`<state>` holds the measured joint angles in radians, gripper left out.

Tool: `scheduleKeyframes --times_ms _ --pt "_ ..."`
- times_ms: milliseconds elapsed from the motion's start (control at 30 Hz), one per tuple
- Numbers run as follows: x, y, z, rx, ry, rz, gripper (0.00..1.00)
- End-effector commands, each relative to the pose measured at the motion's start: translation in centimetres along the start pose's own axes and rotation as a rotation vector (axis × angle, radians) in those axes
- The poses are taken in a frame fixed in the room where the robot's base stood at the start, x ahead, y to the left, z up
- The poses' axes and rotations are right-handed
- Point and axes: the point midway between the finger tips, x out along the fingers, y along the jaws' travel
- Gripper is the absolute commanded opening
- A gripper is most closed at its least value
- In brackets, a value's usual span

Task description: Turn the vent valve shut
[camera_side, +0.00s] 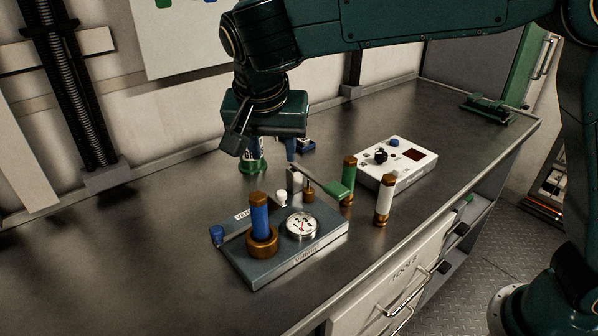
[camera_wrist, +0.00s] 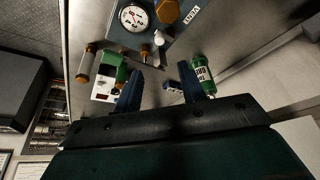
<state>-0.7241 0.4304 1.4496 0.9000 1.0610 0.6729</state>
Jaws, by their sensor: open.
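In the side view, a grey-blue block (camera_side: 290,260) lies on the bench. A VENT label (camera_side: 242,214) is on its far left part, and also shows in the wrist view (camera_wrist: 191,14). A blue-tipped part (camera_side: 217,235) is at its left edge and a white knob (camera_side: 281,198) at its back; I cannot tell which is the vent valve. The white knob also shows in the wrist view (camera_wrist: 158,41). A bar with a green grip (camera_side: 340,192) reaches to the right. My gripper (camera_side: 276,156) is open and empty above and behind the block, apart from the knob; its fingers point down.
A blue cylinder (camera_side: 260,218) stands in a brass ring on the block, beside a gauge (camera_side: 301,225). A green cylinder (camera_side: 349,172) and a white cylinder (camera_side: 384,200) stand at right, near a white box (camera_side: 405,168). A green can (camera_wrist: 202,72) is close behind my gripper. The bench's left is clear.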

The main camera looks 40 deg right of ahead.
Motion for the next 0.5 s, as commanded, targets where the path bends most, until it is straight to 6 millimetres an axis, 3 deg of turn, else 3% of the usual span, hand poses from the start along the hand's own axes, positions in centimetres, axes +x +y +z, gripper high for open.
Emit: scheduleKeyframes --times_ms 267,500 --pt "1.2 0.1 -0.1 -0.002 0.001 0.003 0.4" --pt "4.0 0.1 -0.1 -0.001 0.0 0.005 0.4"
